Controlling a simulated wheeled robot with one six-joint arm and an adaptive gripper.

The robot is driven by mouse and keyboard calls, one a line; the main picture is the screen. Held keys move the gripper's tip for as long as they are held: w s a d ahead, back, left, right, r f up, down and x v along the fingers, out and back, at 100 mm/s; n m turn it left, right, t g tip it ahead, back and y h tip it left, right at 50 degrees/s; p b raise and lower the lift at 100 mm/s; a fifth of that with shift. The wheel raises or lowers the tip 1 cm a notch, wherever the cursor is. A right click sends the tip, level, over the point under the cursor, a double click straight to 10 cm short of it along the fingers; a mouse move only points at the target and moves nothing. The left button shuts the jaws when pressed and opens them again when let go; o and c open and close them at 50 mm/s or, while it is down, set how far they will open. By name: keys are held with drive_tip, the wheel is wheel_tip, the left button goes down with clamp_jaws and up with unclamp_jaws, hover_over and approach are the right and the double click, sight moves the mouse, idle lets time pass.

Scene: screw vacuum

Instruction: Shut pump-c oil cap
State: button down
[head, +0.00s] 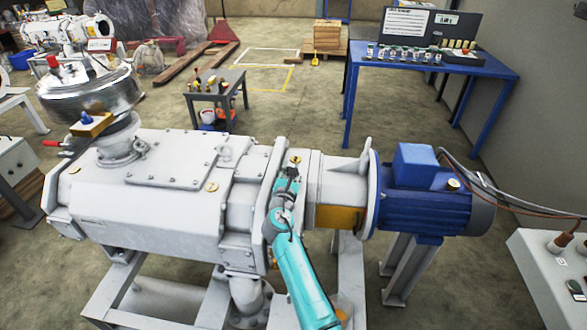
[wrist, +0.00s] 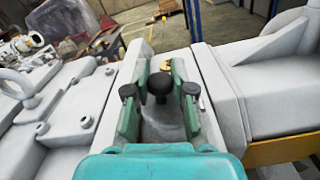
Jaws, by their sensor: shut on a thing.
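The pump (head: 170,190) is a large pale grey machine across the middle of the head view. A small brass oil cap (head: 295,160) sits on top of its narrow end section. My gripper (head: 291,174) is at this cap, at the end of my teal arm. In the wrist view, my gripper's teal fingers (wrist: 160,72) stand on both sides of the brass cap (wrist: 165,65), shut on it. A round black knob (wrist: 159,84) lies between the fingers and hides part of the cap. How far the cap is turned cannot be told.
A blue motor (head: 425,200) is right of the cap. Another brass plug (head: 211,186) and a metal vessel (head: 90,90) are on the left. A small tool table (head: 215,85) and a blue bench (head: 425,65) stand behind. A grey control box (head: 550,280) is at right.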

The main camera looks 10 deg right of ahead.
drive_tip(key=shift+w+a+f+n, duration=0.1)
drive_tip(key=shift+a+f+n, duration=0.15)
drive_tip(key=shift+n, duration=0.4)
drive_tip(key=shift+a+f+n, duration=0.1)
drive_tip(key=shift+f+n, duration=0.1)
drive_tip(key=shift+n, duration=0.45)
drive_tip(key=c, duration=1)
unclamp_jaws()
drive_tip(key=v, duration=1.2)
